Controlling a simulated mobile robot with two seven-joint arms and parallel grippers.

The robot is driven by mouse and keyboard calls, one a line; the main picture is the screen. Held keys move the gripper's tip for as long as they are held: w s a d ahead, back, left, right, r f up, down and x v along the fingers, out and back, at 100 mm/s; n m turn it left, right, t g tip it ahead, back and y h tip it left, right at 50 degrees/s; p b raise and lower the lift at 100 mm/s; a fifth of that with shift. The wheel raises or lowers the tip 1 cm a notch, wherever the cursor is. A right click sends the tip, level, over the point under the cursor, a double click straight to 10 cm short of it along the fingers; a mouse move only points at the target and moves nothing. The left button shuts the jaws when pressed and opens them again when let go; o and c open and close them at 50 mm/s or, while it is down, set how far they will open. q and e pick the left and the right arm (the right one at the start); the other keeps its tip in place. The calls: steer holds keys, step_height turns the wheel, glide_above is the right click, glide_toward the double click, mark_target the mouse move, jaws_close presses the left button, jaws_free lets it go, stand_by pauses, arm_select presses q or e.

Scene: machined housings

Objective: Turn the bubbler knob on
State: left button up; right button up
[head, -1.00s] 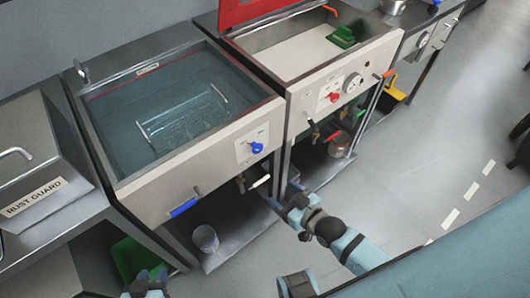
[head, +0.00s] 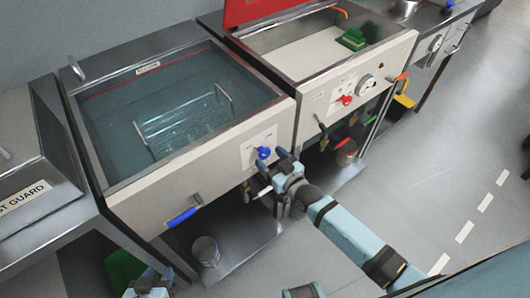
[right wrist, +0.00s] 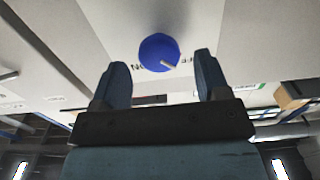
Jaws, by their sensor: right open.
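The blue bubbler knob (head: 263,153) sits on the front panel of the left water tank (head: 190,178). In the right wrist view the round blue knob (right wrist: 159,52) shows a white pointer line toward its lower right, with partly hidden lettering below it. My right gripper (head: 280,158) is close to the knob; in the right wrist view its open fingers (right wrist: 157,80) stand on either side just short of the knob, with nothing between them. My left gripper (head: 150,280) is at the bottom edge of the head view, away from the tank; its fingers are too unclear to read.
A blue-handled valve (head: 182,217) and a white-handled valve (head: 264,191) stick out below the panel. The right tank has a red knob (head: 346,100) and a gauge. A metal pot (head: 206,251) stands on the lower shelf. The floor at right is clear.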

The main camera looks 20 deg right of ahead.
steer(key=shift+x, duration=1.5)
steer(key=shift+c, duration=0.3)
steer(key=c, duration=0.8)
steer(key=shift+c, duration=0.2)
